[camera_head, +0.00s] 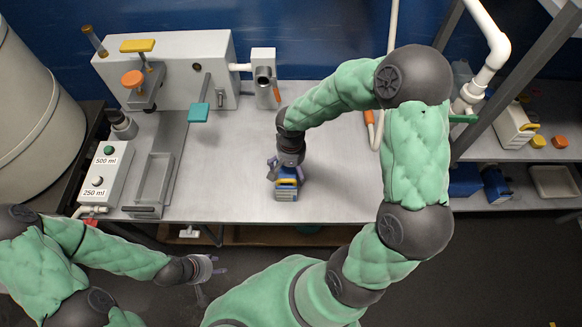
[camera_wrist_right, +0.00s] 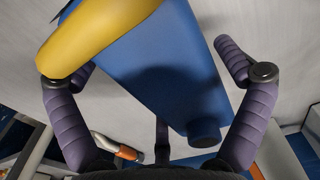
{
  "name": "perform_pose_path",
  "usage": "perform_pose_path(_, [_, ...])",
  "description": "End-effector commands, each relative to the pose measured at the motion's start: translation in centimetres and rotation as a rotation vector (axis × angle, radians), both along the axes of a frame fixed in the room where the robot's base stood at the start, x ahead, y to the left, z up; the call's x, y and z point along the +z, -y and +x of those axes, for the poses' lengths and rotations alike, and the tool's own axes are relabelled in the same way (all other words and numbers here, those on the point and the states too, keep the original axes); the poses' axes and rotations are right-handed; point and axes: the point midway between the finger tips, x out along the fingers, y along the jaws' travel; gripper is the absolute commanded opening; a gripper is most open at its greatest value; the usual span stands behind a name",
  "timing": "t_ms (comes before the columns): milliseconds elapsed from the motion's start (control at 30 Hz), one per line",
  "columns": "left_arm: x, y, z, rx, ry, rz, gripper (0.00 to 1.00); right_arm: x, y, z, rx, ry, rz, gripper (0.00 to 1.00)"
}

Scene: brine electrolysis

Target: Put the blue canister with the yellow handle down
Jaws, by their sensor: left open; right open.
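The blue canister (camera_head: 287,191) with the yellow handle (camera_head: 287,181) stands on the grey bench top near its front edge. My right gripper (camera_head: 284,166) is at the canister, pointing down at it. In the right wrist view the blue canister body (camera_wrist_right: 165,65) and its yellow handle (camera_wrist_right: 105,35) lie between the spread purple fingers. The right finger is clear of the body; the left finger is close to the handle, and I cannot tell whether it touches. My left gripper (camera_head: 208,268) is open and low, in front of the bench, with nothing clearly in it.
A grey apparatus (camera_head: 170,65) stands at the back left of the bench. A button box (camera_head: 105,172) marked 500 ml and 250 ml and a grey tray (camera_head: 154,180) are at left. The bench right of the canister is clear.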

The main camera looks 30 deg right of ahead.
Motion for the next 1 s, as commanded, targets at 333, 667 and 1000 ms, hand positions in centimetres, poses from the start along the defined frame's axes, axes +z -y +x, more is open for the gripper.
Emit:
perform_pose_path(333, [2.3, 0.0, 0.0, 0.000, 0.000, 0.000, 0.44, 5.3, 0.0, 0.1, 0.000, 0.005, -0.001, 1.00])
perform_pose_path(667, [4.1, 0.0, 0.0, 0.000, 0.000, 0.000, 0.44, 10.9, 0.0, 0.0, -0.001, 0.002, 0.000, 1.00])
perform_pose_path(1000, [4.4, 0.0, 0.0, 0.000, 0.000, 0.000, 0.44, 12.2, 0.0, 0.0, 0.001, 0.000, 0.000, 1.00])
